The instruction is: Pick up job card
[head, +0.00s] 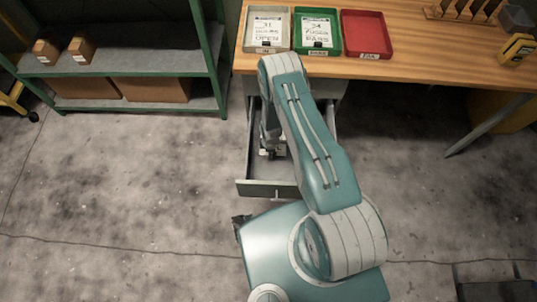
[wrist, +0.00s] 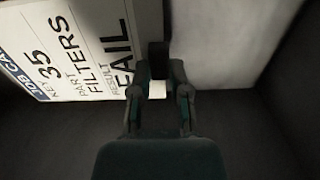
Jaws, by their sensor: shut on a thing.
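The job card (wrist: 68,50) is white with a blue header and reads 35, PART FILTERS, RESULT FAIL. It fills the upper left of the wrist view. My gripper (wrist: 158,88) is shut on the card at its right edge, beside a small dark block. In the head view my gripper (head: 270,150) is down inside an open drawer (head: 268,188) under the bench. My arm hides much of the drawer there, and only small pale bits show around the gripper. I cannot tell whether the card touches the drawer floor.
On the wooden bench (head: 400,65) stand a grey tray (head: 246,40) and a green tray (head: 335,48), each with a card, and an empty-looking red tray (head: 365,35). A green shelf (head: 150,65) with boxes stands left. The drawer walls are close around my gripper.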

